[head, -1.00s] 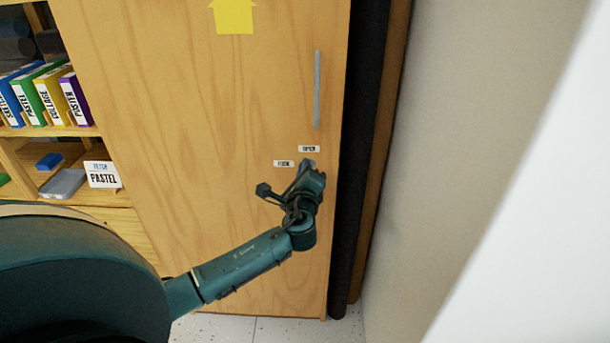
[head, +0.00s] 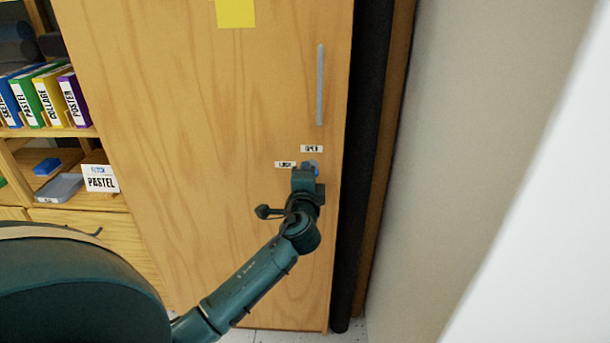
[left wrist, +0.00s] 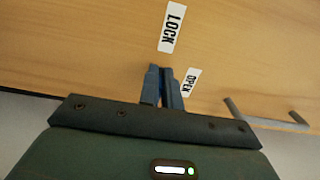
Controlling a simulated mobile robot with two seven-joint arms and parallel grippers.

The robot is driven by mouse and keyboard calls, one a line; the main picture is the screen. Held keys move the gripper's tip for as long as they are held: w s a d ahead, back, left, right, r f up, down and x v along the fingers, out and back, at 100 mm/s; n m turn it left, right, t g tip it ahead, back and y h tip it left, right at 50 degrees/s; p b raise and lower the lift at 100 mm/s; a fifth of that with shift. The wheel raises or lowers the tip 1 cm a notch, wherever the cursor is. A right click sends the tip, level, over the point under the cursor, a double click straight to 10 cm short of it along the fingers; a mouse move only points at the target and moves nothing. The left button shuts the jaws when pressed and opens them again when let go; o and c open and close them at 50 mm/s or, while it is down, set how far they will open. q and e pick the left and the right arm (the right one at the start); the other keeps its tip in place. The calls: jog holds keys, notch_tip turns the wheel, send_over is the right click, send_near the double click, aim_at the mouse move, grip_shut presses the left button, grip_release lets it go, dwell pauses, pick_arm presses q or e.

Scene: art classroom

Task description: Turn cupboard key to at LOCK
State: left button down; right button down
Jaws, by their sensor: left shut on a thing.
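The wooden cupboard door (head: 200,130) stands in front of me. A LOCK label (head: 285,164) and, above it to the right, an OPEN label (head: 312,149) mark the keyhole. Both the LOCK label (left wrist: 172,27) and the OPEN label (left wrist: 191,82) show in the left wrist view. My left gripper (head: 305,172) is at the door just below the labels, shut on the key. Its fingers (left wrist: 163,86) also show nearly together in the left wrist view. The key is mostly hidden by them; a small blue-grey part of the lock or key (head: 314,165) shows beside them. My right gripper is out of view.
A long grey door handle (head: 320,85) is above the labels. Open shelves (head: 60,133) with coloured boxes and a PASTEL card (head: 100,178) are at the left. A dark post (head: 360,170) and a plain wall (head: 450,130) bound the right side.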

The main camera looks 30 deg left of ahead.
pick_arm(q)
jog(key=shift+d, duration=0.1)
dwell(0.3)
jog(key=c, duration=1.6)
grip_release()
jog(key=v, duration=1.3)
jog(key=shift+s, duration=0.15)
